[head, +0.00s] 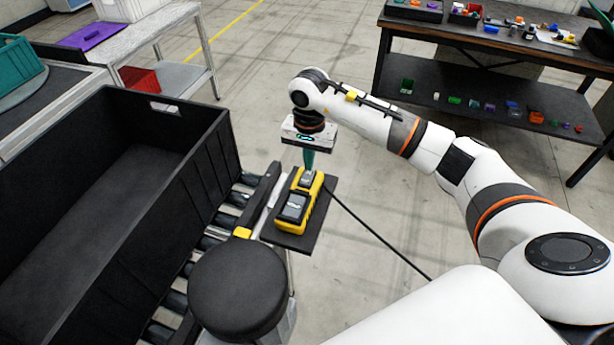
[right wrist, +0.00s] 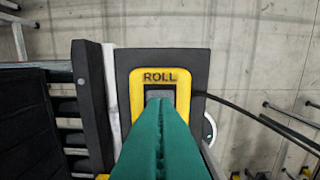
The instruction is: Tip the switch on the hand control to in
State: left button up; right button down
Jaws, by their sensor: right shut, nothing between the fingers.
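The hand control (head: 297,205) is a yellow and black box lying on a dark plate (head: 287,239) beside the roller conveyor. In the right wrist view its yellow end (right wrist: 137,84) carries the word ROLL, with a grey recess below it. My right gripper (head: 309,166) points down at the far end of the control. Its green fingers (right wrist: 160,103) are shut with nothing between them, and their tips are over or on the recess; I cannot tell whether they touch. The fingers hide most of the recess, so the switch's tilt cannot be read. My left gripper is not in view.
A large black crate (head: 212,135) stands at the left on the conveyor rollers (head: 205,243). A black cable (head: 375,232) runs from the control to the right. A workbench (head: 480,42) with small parts is at the back right. The floor between is clear.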

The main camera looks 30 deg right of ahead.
aim_at(309, 173)
jog(key=shift+f+b, duration=0.75)
jog(key=shift+f, duration=0.1)
jog(key=shift+r, duration=0.1)
dwell(0.3)
jog(key=shift+r+p, duration=1.65)
jog(key=shift+r, duration=1.8)
